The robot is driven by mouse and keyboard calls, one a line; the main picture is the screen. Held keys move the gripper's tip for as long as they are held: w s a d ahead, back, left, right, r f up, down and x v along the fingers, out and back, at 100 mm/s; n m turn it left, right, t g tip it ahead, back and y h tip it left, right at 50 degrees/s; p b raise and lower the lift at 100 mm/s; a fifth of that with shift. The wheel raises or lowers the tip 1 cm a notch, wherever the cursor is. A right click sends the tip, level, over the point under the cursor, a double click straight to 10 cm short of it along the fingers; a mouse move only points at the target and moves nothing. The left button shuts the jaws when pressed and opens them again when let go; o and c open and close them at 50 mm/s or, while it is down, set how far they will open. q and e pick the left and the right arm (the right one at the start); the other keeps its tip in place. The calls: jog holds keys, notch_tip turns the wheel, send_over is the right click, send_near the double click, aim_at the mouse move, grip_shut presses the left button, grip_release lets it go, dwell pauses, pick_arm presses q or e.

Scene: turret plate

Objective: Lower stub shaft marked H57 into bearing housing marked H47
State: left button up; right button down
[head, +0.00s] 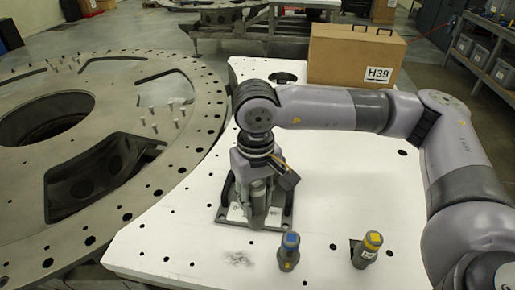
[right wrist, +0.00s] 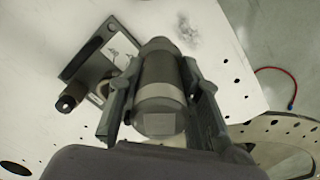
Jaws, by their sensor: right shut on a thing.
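My right gripper (head: 262,184) points down over the dark-framed bearing housing (head: 282,214) on the white plate. It is shut on a grey stub shaft (head: 258,199). In the right wrist view, the gripper (right wrist: 160,100) has a finger on each side of the shaft (right wrist: 160,75), whose near end bears a pale square label. The housing (right wrist: 92,45) shows beyond it at the upper left, with a marked white label. I cannot read H57 or H47, nor tell whether the shaft's lower end is inside the housing. My left gripper is not in view.
A blue-capped shaft (head: 288,251) and a yellow-capped shaft (head: 367,249) stand near the plate's front edge. A cardboard box (head: 345,58) marked H39 is at the back. A large drilled metal ring (head: 195,135) with upright bolts lies left.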

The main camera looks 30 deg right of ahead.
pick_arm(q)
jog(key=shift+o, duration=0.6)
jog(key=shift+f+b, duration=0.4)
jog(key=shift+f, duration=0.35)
pick_arm(e)
jog(key=shift+f, duration=0.65)
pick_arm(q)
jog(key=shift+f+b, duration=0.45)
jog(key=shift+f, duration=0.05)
pick_arm(e)
jog(key=shift+w+d+f+m, duration=0.2)
jog(key=shift+w+m, duration=0.2)
jog(key=shift+w, duration=0.2)
jog(key=shift+w+d+f+m, duration=0.1)
jog(key=shift+w+f+m, duration=0.05)
jog(key=shift+w+m, duration=0.35)
pick_arm(q)
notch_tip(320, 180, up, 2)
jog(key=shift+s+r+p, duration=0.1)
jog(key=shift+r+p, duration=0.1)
jog(key=shift+p, duration=0.95)
pick_arm(e)
jog(key=w+d+r+m, duration=0.3)
jog(key=w+d+m, duration=0.4)
jog(key=w+m, duration=0.3)
jog(key=shift+w+d+r+m, duration=0.15)
jog(key=shift+w+r+m, duration=0.15)
jog(key=shift+w, duration=0.55)
jog(key=shift+f, duration=0.1)
